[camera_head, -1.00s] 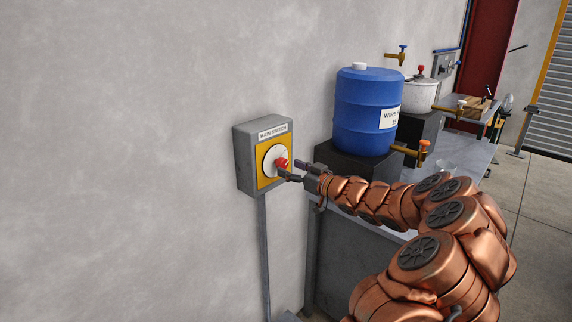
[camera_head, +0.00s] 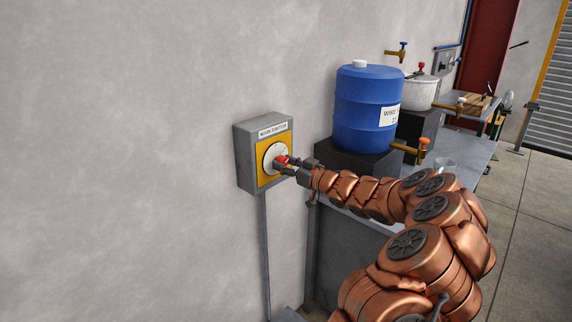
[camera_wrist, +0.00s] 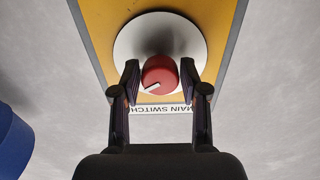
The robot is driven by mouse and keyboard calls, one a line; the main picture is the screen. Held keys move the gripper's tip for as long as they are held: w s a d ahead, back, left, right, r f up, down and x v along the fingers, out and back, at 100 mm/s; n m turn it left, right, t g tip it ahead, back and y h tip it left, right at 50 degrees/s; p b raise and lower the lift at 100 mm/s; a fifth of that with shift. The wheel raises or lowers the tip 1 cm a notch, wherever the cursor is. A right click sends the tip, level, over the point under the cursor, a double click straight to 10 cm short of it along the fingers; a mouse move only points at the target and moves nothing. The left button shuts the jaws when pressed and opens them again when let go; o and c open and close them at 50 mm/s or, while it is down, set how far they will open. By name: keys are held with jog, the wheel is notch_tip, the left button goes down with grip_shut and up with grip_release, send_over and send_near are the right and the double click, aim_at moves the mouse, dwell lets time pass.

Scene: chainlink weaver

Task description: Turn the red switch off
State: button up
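The red switch (camera_head: 283,160) is a round red knob on a white disc (camera_head: 269,155) and a yellow plate. It is mounted on a grey box labelled "MAIN SWITCH" on the wall. In the wrist view the red switch (camera_wrist: 160,73) shows a white mark at its lower left; the label appears upside down. My gripper (camera_head: 287,166) is at the knob. In the wrist view my gripper (camera_wrist: 160,80) has one finger on each side of the knob, close against it, and appears shut on it. The fingers partly hide the knob in the head view.
A blue barrel (camera_head: 366,110) stands on a dark block right of the switch box, above my forearm. A brass tap (camera_head: 412,150) sticks out beside it. A white pot (camera_head: 420,92) and a workbench are farther right. The wall to the left is bare.

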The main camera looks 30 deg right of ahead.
jog(key=c, duration=0.7)
jog(key=shift+o, duration=0.2)
jog(key=shift+d+f+n+b, duration=0.1)
jog(key=shift+f+n+b, duration=0.15)
jog(key=shift+n+b, duration=0.7)
jog(key=n+b, duration=0.5)
jog(key=b, duration=0.4)
jog(key=shift+f, duration=0.1)
jog(key=n+b, duration=0.3)
jog(key=shift+r+n+b, duration=0.3)
jog(key=shift+n+b, duration=0.65)
jog(key=shift+b, duration=0.05)
jog(key=shift+r, duration=0.1)
jog(key=o, duration=1.1)
